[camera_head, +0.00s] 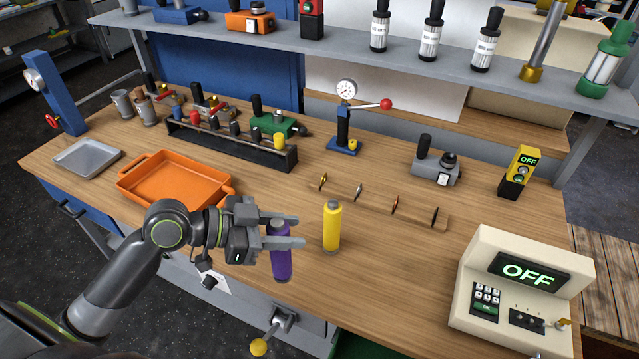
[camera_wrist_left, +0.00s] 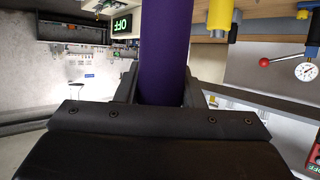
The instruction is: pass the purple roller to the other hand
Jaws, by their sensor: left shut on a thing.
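The purple roller (camera_head: 281,262) is upright between the fingers of my left gripper (camera_head: 285,233) in the head view. My left gripper is shut on it near its upper part, at the front edge of the bench. In the left wrist view the purple roller (camera_wrist_left: 165,50) fills the middle, between the two dark fingers (camera_wrist_left: 162,85). My right gripper does not show in either view.
A yellow roller (camera_head: 332,228) stands just right of the purple one. An orange tray (camera_head: 222,186) lies to the left, behind my left arm. A cream control box (camera_head: 480,262) reading OFF stands at the right. The bench between is mostly clear.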

